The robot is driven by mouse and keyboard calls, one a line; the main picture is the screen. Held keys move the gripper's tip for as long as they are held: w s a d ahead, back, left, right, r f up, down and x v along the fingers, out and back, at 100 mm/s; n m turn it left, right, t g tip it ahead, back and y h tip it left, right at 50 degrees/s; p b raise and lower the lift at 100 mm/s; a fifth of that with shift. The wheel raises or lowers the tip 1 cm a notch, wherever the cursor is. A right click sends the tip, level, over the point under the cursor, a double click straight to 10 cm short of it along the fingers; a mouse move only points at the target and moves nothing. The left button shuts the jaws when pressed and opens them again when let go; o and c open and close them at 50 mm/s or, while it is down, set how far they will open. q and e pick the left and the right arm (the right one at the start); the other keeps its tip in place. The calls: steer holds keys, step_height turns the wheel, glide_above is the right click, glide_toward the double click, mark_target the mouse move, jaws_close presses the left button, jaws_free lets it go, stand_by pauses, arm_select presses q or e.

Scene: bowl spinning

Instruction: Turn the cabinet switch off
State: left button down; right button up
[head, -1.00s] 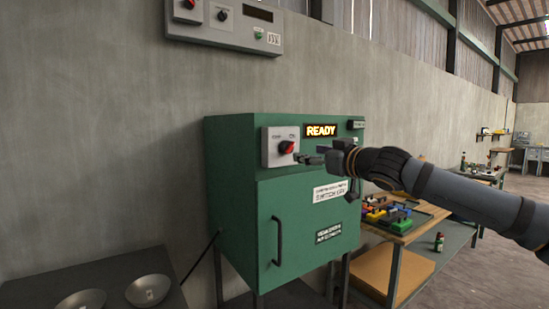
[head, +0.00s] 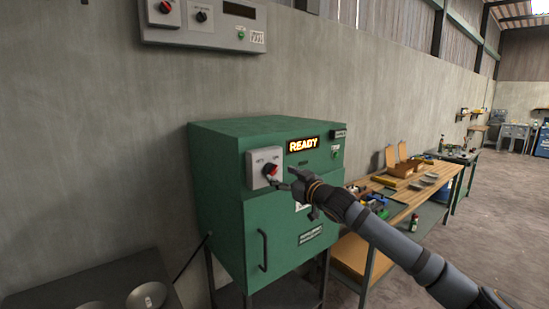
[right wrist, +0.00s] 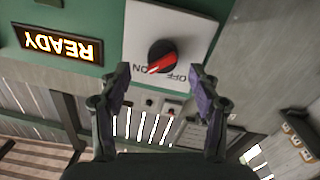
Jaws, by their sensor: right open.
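The green cabinet (head: 225,200) stands against the wall with a lit READY sign (head: 303,145). Its switch is a black knob with a red pointer on a light plate (head: 257,160); the knob (right wrist: 160,54) shows clearly in the right wrist view, where the picture is upside down. The red pointer is turned toward the ON label. My right gripper (head: 276,181) is at the switch in the head view. In the right wrist view the open fingers (right wrist: 160,75) are spread to either side of the knob, with a gap to it. My left gripper is out of view.
A control box (head: 205,22) hangs on the wall above. A dark table with metal bowls (head: 147,296) is at the lower left. A wooden workbench (head: 405,195) with parts stands right of the cabinet. A handle (head: 263,250) sticks out of the cabinet door.

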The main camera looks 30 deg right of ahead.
mark_target(275, 173)
steer(key=w+p, duration=0.2)
steer(key=shift+w+r, duration=0.1)
steer(key=shift+w, duration=0.3)
steer(key=shift+w+a+f+p, duration=0.2)
steer(key=shift+w+p, duration=0.3)
steer(key=shift+w, duration=0.3)
steer(key=c, duration=1.2)
